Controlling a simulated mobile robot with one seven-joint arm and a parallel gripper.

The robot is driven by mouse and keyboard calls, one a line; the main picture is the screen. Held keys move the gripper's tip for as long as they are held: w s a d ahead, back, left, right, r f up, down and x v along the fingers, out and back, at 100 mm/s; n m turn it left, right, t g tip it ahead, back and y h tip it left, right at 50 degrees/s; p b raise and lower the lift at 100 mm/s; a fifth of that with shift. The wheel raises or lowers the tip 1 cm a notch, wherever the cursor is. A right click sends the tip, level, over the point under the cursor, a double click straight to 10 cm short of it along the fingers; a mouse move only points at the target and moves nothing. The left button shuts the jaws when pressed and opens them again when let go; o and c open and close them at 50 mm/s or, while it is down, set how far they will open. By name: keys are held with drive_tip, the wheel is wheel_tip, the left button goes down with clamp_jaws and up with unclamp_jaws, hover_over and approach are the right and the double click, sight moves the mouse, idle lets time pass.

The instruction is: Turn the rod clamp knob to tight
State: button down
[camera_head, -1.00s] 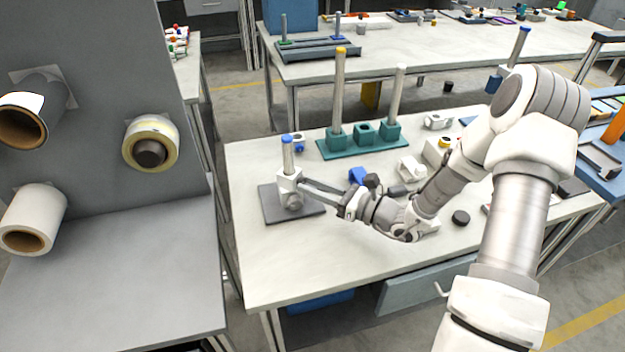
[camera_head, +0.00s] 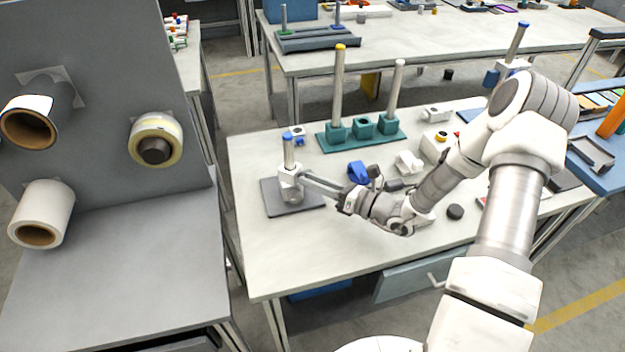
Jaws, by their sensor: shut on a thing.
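A short metal rod with a blue cap (camera_head: 288,150) stands upright on a dark grey base plate (camera_head: 308,201) at the left of the near table. A white rod clamp (camera_head: 287,175) sits around the rod, with a grey knob (camera_head: 292,196) low on its front. My gripper (camera_head: 304,182) reaches in from the right, its long fingers at the clamp. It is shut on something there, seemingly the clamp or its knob. The fingertips are small in this view, and the exact contact and the knob's angle cannot be made out.
A teal stand (camera_head: 362,136) with tall rods is behind the clamp. A blue block (camera_head: 358,172), a white part (camera_head: 409,163) and a black puck (camera_head: 455,212) lie near my arm. The table (camera_head: 300,250) is clear in front. A grey panel with tape rolls (camera_head: 155,140) stands left.

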drive_tip(key=c, duration=0.6)
unclamp_jaws()
drive_tip(key=v, duration=1.7)
drive_tip(key=shift+s+d+p, duration=0.15)
drive_tip(key=shift+d+p, duration=0.1)
drive_tip(key=shift+p, duration=0.05)
drive_tip(key=shift+a, duration=0.1)
